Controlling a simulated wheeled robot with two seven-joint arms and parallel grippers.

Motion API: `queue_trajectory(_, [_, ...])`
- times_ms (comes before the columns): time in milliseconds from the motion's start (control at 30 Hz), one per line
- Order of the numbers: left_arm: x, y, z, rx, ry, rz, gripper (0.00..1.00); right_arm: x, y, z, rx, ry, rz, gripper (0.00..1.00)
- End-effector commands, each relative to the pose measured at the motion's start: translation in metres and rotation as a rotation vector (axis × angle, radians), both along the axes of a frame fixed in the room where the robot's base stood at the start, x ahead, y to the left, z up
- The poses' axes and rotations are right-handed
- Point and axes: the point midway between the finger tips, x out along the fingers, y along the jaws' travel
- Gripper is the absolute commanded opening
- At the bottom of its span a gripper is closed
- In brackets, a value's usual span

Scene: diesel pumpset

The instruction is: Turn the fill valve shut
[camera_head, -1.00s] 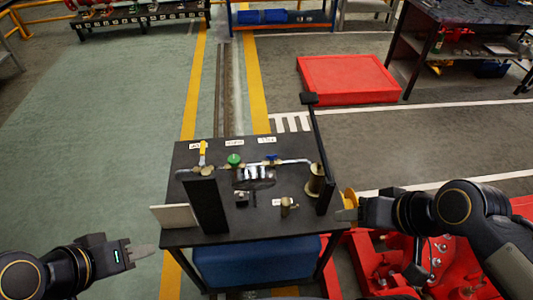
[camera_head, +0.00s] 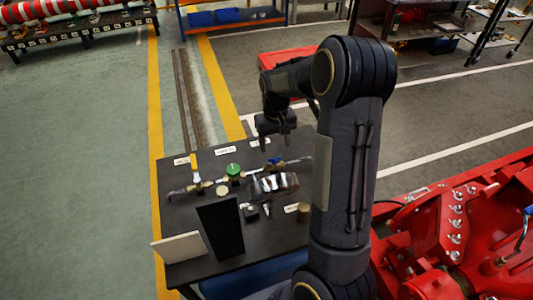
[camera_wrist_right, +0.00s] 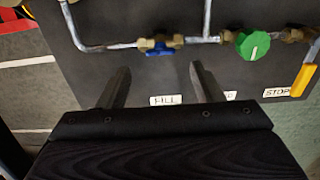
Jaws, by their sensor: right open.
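The fill valve's small blue handle (camera_wrist_right: 160,50) sits on a brass body in a grey pipe, by a label reading FILL (camera_wrist_right: 166,100). In the head view the blue handle (camera_head: 276,160) shows on the black table's pipework, close to my right gripper (camera_head: 276,142). In the right wrist view my right gripper (camera_wrist_right: 160,70) is open and empty. Its two fingers point toward the handle, one to each side of its line, and look apart from it. My left gripper is out of view.
A green knob (camera_head: 233,170) and a yellow lever (camera_head: 194,163) sit on the same pipework. A dark upright panel (camera_head: 220,228) and a pale plate (camera_head: 180,247) stand at the table's near left. Red machinery (camera_head: 450,235) lies to the right. My right arm hides the table's right side.

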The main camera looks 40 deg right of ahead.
Motion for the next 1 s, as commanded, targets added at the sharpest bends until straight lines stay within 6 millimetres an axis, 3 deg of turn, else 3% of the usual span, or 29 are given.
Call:
queue_trajectory(300, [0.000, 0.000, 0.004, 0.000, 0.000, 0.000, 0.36, -0.001, 0.000, -0.047, 0.001, 0.004, 0.000, 0.60])
queue_trajectory(700, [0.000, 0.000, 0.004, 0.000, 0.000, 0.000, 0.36, 0.000, 0.001, -0.055, 0.002, -0.001, 0.000, 0.59])
queue_trajectory(1000, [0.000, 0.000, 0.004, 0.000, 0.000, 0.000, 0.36, 0.000, 0.001, -0.055, 0.002, -0.001, 0.000, 0.19])
